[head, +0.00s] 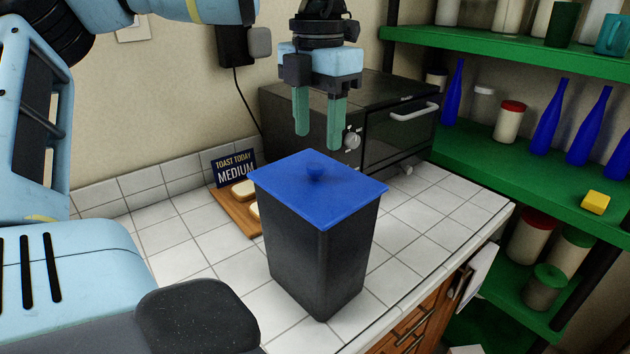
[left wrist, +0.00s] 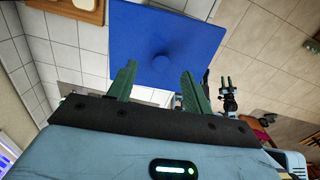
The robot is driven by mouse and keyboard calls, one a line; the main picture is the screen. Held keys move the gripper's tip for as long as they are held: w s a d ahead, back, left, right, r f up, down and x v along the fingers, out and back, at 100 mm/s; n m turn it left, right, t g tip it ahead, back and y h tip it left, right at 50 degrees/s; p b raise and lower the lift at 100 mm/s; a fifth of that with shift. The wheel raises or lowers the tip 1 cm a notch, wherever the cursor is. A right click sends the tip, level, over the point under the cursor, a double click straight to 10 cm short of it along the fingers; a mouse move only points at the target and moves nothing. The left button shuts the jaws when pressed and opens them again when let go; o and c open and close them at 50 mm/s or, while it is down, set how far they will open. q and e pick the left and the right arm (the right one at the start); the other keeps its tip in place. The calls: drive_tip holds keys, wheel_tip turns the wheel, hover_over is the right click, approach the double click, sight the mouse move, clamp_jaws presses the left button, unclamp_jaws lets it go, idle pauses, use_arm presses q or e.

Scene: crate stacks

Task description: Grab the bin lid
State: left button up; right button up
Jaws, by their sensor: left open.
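A dark grey bin (head: 312,250) stands upright on the white tiled counter.
A black toaster oven (head: 385,100) stands behind the bin. A wooden board (head: 232,208) with bread and a "Toast today medium" sign (head: 233,168) sit to the left. Green shelves (head: 500,175) with bottles and jars stand at the right. Bare counter lies around the bin.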

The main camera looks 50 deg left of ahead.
sight(316, 166)
use_arm(q)
drive_tip(key=f, duration=0.2)
drive_tip(key=s+f+p, duration=0.1)
drive_tip(key=f, duration=0.1)
drive_tip(key=shift+d, duration=0.15)
drive_tip(key=shift+w+f, duration=0.15)
drive_tip(key=shift+f, duration=0.4)
drive_tip(key=c, duration=1.1)
